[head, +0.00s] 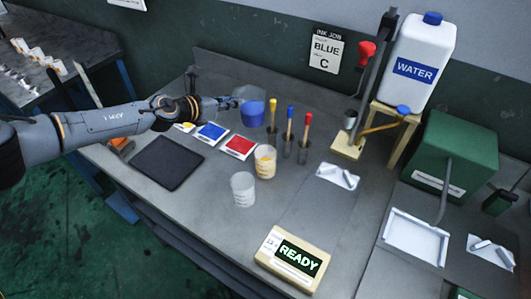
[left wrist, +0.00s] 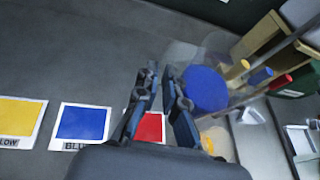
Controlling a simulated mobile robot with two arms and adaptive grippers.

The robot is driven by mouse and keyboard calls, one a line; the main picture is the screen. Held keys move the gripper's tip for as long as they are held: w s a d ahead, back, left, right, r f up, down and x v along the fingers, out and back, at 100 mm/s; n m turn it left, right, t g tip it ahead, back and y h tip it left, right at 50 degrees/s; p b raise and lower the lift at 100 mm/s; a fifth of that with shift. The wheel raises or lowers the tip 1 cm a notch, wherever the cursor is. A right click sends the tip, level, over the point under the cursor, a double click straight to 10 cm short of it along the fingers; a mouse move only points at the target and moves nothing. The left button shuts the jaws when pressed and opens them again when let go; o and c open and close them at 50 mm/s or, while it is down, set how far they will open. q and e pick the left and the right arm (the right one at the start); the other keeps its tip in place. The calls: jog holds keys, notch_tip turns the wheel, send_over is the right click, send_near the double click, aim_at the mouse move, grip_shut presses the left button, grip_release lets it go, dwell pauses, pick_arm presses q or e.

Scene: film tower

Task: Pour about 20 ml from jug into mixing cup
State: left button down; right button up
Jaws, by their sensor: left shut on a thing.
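My left gripper (head: 228,103) is shut on a clear jug (head: 251,112) with blue liquid in it. The jug is held above the back of the bench, behind the colour cards. In the left wrist view my fingers (left wrist: 163,80) close at the jug's left side, and the blue liquid (left wrist: 206,90) shows to their right. A clear cup (head: 243,190) that looks empty stands on the bench. A second cup (head: 265,162) behind it holds yellow liquid. I cannot tell from the pictures which is the mixing cup. My right gripper is out of view.
Yellow, blue (head: 211,133) and red (head: 239,147) cards lie near a dark mat (head: 167,163). Several colour-topped sticks (head: 289,125) stand right of the jug. A READY display (head: 290,262) sits at the front. A water container (head: 415,55) stands at the back right.

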pick_arm(q)
jog(key=f+m, duration=0.1)
jog(key=f, duration=0.1)
jog(key=w+f+m+g+h+b, duration=0.1)
jog(key=f, duration=0.1)
jog(key=w+a+f+g+h+b, duration=0.1)
jog(key=f, duration=0.1)
jog(key=shift+w+f+m, duration=0.15)
jog(key=shift+f+m, duration=0.1)
jog(key=shift+m, duration=0.15)
jog(key=shift+a+f+m+g+b, duration=0.3)
jog(key=shift+a+f+g+b, duration=0.15)
jog(key=shift+f, duration=0.35)
jog(key=s+d+r+m+t+p, duration=0.1)
jog(key=r+p, duration=0.3)
jog(key=p, duration=0.5)
jog(key=s+d+r+m+t+y+p, duration=0.1)
jog(key=s+d+r+m+t+p, duration=0.1)
jog(key=p, duration=0.7)
notch_tip(320, 180, up, 3)
jog(key=s+m+t, duration=0.1)
jog(key=s+m, duration=0.1)
jog(key=shift+s+d+f+y, duration=0.15)
jog(key=shift+s+f+y, duration=0.05)
jog(key=shift+s+y, duration=0.15)
